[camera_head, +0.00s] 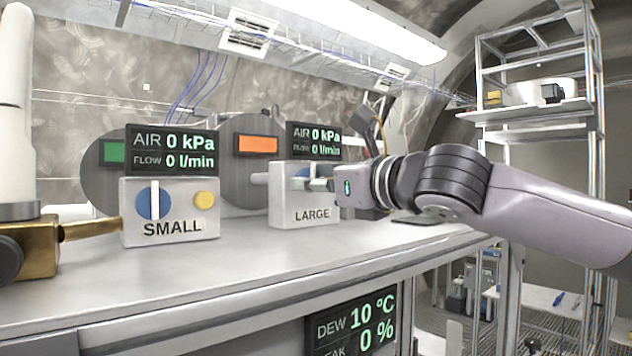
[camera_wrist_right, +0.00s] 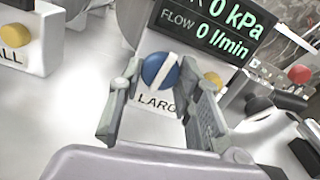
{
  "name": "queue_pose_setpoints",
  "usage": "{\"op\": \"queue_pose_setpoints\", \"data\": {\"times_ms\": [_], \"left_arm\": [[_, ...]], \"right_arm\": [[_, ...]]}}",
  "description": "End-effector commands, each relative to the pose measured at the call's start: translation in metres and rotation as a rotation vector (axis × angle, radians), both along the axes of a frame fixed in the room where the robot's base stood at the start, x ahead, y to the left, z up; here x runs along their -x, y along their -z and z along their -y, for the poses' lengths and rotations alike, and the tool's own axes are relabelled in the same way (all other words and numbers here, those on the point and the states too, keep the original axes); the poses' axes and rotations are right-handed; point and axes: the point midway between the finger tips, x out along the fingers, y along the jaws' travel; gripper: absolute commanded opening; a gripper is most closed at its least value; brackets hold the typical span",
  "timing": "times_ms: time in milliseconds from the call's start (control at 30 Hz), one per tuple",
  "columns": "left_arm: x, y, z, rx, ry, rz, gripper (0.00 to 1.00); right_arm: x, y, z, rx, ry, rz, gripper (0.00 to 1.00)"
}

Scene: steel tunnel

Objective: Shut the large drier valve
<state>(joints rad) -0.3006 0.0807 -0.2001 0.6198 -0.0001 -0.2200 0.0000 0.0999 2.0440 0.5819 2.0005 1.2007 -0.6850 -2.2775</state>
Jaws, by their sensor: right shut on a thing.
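The LARGE drier box (camera_head: 290,215) stands on the bench, its display (camera_head: 314,141) reading air 0 kPa and flow 0 l/min. In the head view its valve is mostly hidden by my right gripper (camera_head: 318,184). In the right wrist view the valve is a round blue knob (camera_wrist_right: 153,70) with a white bar lying diagonally across it. My right gripper (camera_wrist_right: 163,95) has one finger on each side of the knob and is closed on it. The exact contact at the fingertips is hard to see. My left gripper is not in view.
The SMALL drier box (camera_head: 170,232) stands to the left, with a blue knob, vertical white bar and yellow button (camera_head: 205,199). A brass fitting (camera_head: 32,245) is at far left. The bench front (camera_head: 260,272) is clear. A metal shelf rack (camera_head: 535,112) stands at right.

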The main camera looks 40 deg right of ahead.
Motion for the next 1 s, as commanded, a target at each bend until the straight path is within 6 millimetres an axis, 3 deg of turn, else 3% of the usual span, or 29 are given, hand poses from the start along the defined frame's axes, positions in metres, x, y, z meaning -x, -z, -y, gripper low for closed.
{"op": "queue_pose_setpoints", "data": {"times_ms": [1000], "left_arm": [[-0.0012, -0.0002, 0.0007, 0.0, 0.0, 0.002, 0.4]], "right_arm": [[0.0002, -0.0013, -0.0014, -0.923, 0.0, -0.07, 0.04]]}}
